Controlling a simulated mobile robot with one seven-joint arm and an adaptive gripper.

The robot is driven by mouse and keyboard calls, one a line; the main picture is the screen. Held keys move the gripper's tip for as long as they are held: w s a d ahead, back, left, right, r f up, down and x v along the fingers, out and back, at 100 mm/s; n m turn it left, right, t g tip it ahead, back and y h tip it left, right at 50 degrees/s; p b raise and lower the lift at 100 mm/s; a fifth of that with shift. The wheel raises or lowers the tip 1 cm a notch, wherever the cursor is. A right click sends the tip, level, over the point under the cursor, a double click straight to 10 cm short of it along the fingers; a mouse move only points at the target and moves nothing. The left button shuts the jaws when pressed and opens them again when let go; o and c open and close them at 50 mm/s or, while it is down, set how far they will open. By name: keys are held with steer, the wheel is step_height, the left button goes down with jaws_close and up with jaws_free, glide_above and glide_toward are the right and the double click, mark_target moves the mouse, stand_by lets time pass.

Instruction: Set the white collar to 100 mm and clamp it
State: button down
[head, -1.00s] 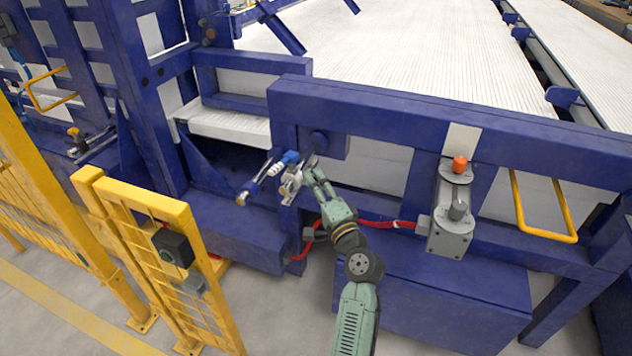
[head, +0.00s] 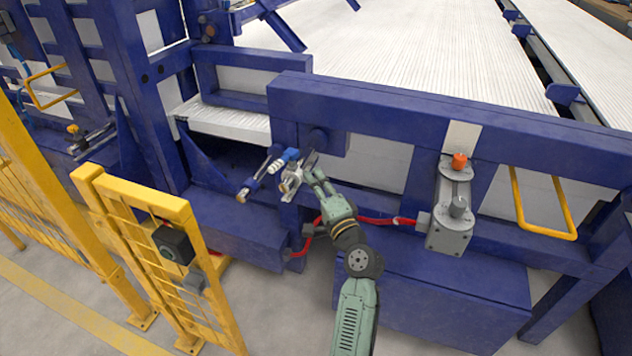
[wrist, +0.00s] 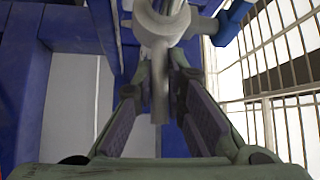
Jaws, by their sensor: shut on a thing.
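A pale, whitish collar (wrist: 165,25) fills the top of the wrist view, with a short lever (wrist: 160,95) hanging down from it. My gripper (wrist: 160,76) has a finger on each side of this lever and is shut on it. In the head view the pale collar (head: 290,181) is a small shape just left of my gripper (head: 304,178), partly covered by it. A slim rod (head: 258,178) with a brass-coloured end slants there, bearing a white part and a blue part (head: 290,155). Scale marks are too small to read, so the collar's setting cannot be told.
A blue frame beam (head: 400,118) stands behind and right of my gripper. A grey control box (head: 449,215) with an orange button and a red cable (head: 375,223) is to the right. A yellow gate (head: 150,200) stands at left. Grey floor lies open in front.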

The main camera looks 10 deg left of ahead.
stand_by(0.4)
steer(key=w, duration=0.1)
steer(key=w+b, duration=0.1)
steer(key=w, duration=0.1)
steer(key=w+d, duration=0.1)
steer(key=w, duration=0.1)
steer(key=shift+b, duration=0.4)
steer(key=c, duration=1.6)
jaws_free()
steer(key=shift+c, duration=0.2)
steer(key=shift+s, duration=0.1)
steer(key=v, duration=1.2)
